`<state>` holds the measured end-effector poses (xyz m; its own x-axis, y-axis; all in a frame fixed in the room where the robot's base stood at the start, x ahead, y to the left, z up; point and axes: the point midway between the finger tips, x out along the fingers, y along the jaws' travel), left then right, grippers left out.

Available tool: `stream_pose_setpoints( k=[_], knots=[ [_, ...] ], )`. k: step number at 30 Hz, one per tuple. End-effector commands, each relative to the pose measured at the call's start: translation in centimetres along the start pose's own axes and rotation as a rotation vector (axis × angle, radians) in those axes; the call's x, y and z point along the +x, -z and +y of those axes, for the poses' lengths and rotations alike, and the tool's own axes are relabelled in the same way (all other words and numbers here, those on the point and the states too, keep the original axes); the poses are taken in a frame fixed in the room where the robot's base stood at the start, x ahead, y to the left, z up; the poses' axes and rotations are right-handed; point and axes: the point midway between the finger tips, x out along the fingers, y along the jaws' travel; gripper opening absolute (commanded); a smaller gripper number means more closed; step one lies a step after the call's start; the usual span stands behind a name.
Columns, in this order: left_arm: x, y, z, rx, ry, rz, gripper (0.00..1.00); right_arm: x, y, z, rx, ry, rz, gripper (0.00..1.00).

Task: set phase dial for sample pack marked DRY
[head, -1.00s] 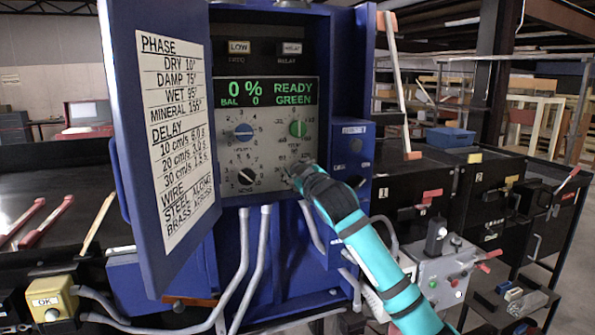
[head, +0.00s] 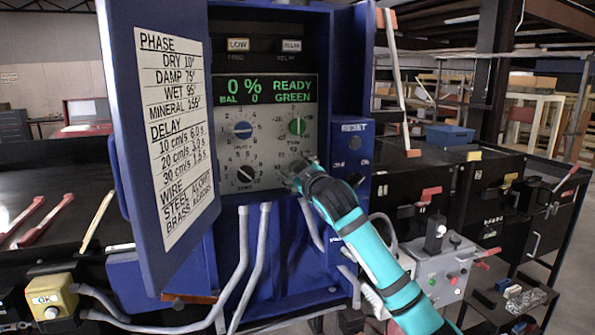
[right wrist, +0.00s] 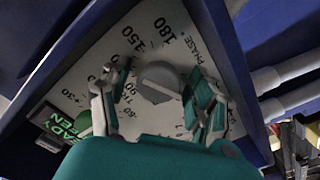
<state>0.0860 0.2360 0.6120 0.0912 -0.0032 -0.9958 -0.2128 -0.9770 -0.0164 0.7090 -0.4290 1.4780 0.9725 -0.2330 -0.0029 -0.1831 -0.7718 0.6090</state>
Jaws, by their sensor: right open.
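The blue cabinet (head: 282,221) stands open. A sheet (head: 176,132) on its door lists PHASE: DRY 10°, DAMP 75°, WET 95°, MINERAL 155°. My right gripper (head: 299,171) is at the lower right of the dial panel (head: 270,174) and hides the phase dial in the head view. In the right wrist view, the grey phase dial (right wrist: 160,80) lies between the spread fingers of my right gripper (right wrist: 158,88), one on each side. Marks such as 90, 150 and 180 show around it; its exact setting is unclear. My left gripper is out of view. No pack marked DRY can be made out.
Green (head: 297,126), blue (head: 243,131) and black (head: 245,174) knobs sit close by on the panel. The display (head: 268,91) reads 0 % and READY GREEN. The open door (head: 127,110) stands at left. A yellow OK box (head: 52,297) is at lower left.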

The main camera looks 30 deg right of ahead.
Motion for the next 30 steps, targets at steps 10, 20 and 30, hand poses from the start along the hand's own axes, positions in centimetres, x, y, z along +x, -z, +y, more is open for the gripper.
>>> stream_pose_setpoints(
  k=[10,20,30],
  knots=[
    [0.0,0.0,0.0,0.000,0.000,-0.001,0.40,-4.7,0.0,0.0,-0.004,-0.001,0.002,0.61],
    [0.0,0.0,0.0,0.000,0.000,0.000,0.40,-10.7,-0.1,-0.1,-0.002,0.001,0.000,0.61],
    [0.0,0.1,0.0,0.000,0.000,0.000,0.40,-12.0,-0.1,0.0,0.000,0.001,-0.001,0.61]
  ],
)
